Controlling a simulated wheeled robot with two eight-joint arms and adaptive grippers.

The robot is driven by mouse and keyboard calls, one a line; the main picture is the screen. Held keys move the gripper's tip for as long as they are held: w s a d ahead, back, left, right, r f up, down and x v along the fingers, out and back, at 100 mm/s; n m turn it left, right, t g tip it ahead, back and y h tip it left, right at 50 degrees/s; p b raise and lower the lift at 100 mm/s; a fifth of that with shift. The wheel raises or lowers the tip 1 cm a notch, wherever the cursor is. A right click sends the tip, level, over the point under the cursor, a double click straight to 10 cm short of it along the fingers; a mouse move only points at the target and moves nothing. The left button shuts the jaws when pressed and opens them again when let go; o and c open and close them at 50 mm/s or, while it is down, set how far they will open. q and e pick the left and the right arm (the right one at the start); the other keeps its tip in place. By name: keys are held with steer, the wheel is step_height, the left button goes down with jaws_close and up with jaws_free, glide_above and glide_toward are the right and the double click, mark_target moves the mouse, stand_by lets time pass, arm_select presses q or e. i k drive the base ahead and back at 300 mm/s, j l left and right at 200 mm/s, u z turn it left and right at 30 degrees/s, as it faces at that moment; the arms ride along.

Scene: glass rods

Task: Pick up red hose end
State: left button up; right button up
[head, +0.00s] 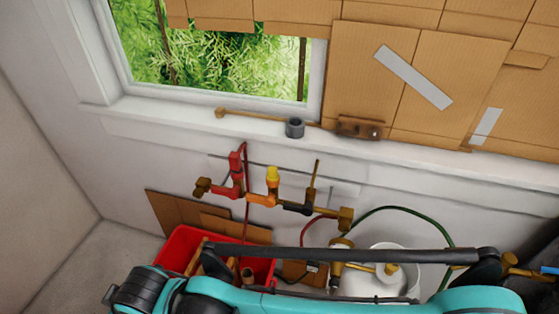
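A thin red hose (311,228) curves down from near the brass fitting at the right end of the wall pipework. Its lower part runs behind a black bar in front of the red bin and white bucket, so I cannot make out its end clearly. A second thin dark red line (247,215) drops from the red valve (236,165) toward the red bin. A teal arm of mine crosses the bottom of the head view. I see no fingertips of either gripper, and nothing shows the red hose being held.
A red bin (180,248) stands at lower left, with brown pieces inside. A white bucket (405,262) stands at lower right, with a green hose (430,218) arching over it. A yellow valve (272,174) sits on the pipework. A grey cup (295,127) is on the window sill.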

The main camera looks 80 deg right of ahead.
mark_target(234, 158)
steer(key=j+z, duration=0.1)
steer(key=z, duration=0.35)
steer(key=i+j+z, duration=0.1)
steer(key=z, duration=0.3)
steer(key=j+z, duration=0.15)
steer(key=z, duration=0.3)
steer(key=j+z, duration=0.1)
steer(key=z, duration=0.35)
steer(key=j+z, duration=0.15)
steer(key=z, duration=0.3)
steer(key=j+z, duration=0.15)
steer(key=z, duration=0.25)
